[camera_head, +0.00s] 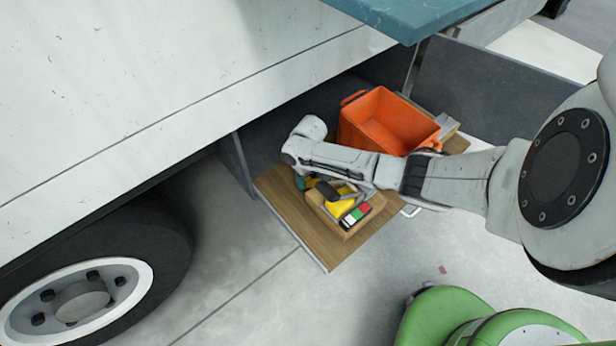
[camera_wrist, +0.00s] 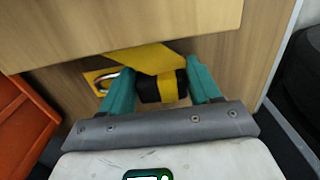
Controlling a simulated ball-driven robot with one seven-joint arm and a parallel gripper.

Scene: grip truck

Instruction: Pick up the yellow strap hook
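The yellow strap hook is a black roll (camera_wrist: 158,90) wrapped in a yellow strap (camera_wrist: 155,60), with a metal hook (camera_wrist: 104,80) at its left in the wrist view. In the head view its yellow part (camera_head: 341,202) shows at the wooden box, partly hidden by my arm. My gripper (camera_wrist: 162,78) has its teal fingers on either side of the black roll. The right finger is close against the roll, and the left one is very near it. I cannot tell whether they clamp it. In the head view my gripper (camera_head: 312,184) is partly covered by my wrist.
A wooden box (camera_head: 345,228) with a coloured block (camera_head: 354,216) stands on the wooden drawer board (camera_head: 295,212). An orange crate (camera_head: 352,122) stands behind my arm. The truck's side (camera_head: 120,90) and wheel (camera_head: 90,300) are at left. Floor in front is clear.

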